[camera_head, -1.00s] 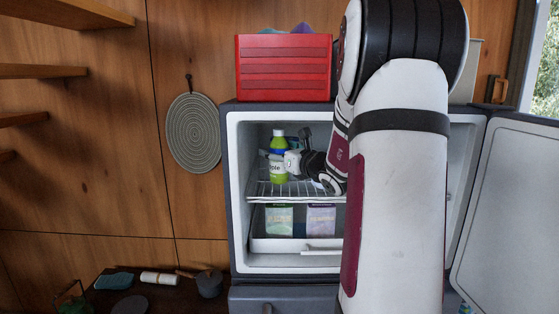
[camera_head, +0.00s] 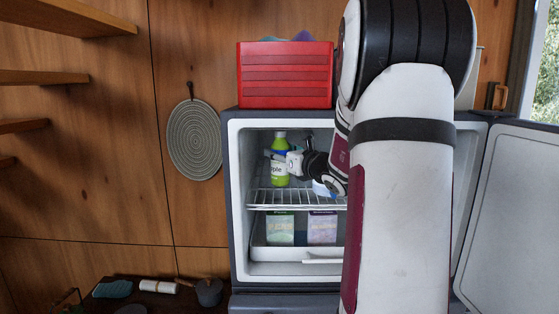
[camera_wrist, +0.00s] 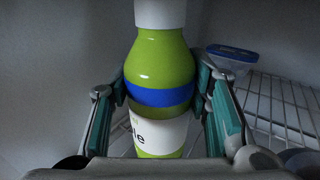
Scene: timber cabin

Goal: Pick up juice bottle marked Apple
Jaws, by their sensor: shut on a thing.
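The apple juice bottle (camera_head: 279,174) is in the open fridge, upright, over the left part of the wire shelf. It is green with a blue band and a white label. The wrist view shows the bottle (camera_wrist: 158,62) with a pale cap and the label ending "ple". My gripper (camera_head: 287,160) reaches in from the right. In the wrist view, the teal-padded fingers of my gripper (camera_wrist: 163,92) are closed on both sides of the bottle around its blue band. The bottle's base looks slightly above the shelf, but its underside is hidden in the wrist view.
The wire shelf (camera_head: 268,199) and the fridge's left wall (camera_head: 239,190) are close to the bottle. A blue-lidded container (camera_wrist: 231,58) sits behind it to the right. Two cartons stand below. The fridge door (camera_head: 510,215) is open at right. A red crate (camera_head: 285,75) is on top.

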